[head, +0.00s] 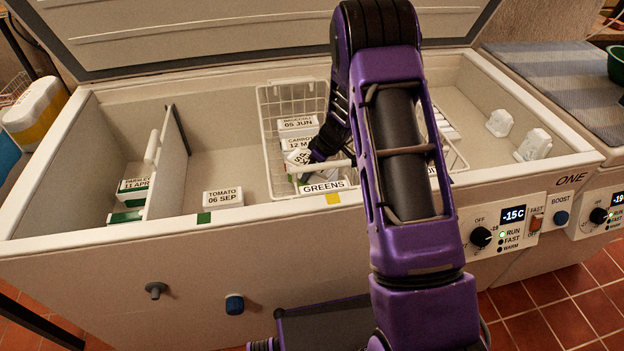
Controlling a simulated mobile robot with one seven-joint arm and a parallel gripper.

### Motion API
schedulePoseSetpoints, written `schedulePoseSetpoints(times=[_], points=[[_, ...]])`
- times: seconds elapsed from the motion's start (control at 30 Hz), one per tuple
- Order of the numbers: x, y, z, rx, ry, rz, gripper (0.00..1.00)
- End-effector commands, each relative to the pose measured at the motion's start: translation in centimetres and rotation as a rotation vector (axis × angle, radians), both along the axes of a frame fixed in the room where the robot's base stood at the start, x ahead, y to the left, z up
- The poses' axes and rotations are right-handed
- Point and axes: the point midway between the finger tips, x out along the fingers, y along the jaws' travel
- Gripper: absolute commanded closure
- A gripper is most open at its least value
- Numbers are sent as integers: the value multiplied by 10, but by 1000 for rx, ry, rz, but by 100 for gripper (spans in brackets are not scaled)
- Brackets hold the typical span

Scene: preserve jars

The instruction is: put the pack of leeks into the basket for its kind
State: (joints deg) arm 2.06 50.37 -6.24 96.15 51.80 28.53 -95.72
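A wire basket (262,108) labelled GREENS stands in the open chest freezer. A small tilted white pack (298,157) with an unreadable label is inside it, at the fingertips of my gripper (316,158). I cannot tell whether this is the pack of leeks, or whether the fingers hold it. My gripper is low inside the basket, mostly hidden by my arm. Behind the tilted pack are a pack reading 05 JUN (298,123) and one that seems to read CARROT (299,143). No label reading leeks is legible.
A second wire basket (458,157) is mostly behind my arm. Left are a divider (177,130), a tomato pack (222,197) and a pack marked 11 APR (134,184). Frosty white lumps (534,145) sit at the right. The freezer's front rim (270,207) lies below the baskets.

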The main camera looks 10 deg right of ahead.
Motion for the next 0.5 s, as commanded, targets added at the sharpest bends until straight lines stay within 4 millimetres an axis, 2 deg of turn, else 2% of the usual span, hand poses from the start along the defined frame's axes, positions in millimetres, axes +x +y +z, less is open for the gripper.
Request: schedulePoseSetpoints(times=[0.13, 0.3, 0.5], points=[[0, 0, -12, 1, 0, -1, 100], [0, 0, -36, 0, 0, -1, 100], [1, 0, -38, 0, -3, -1, 100]])
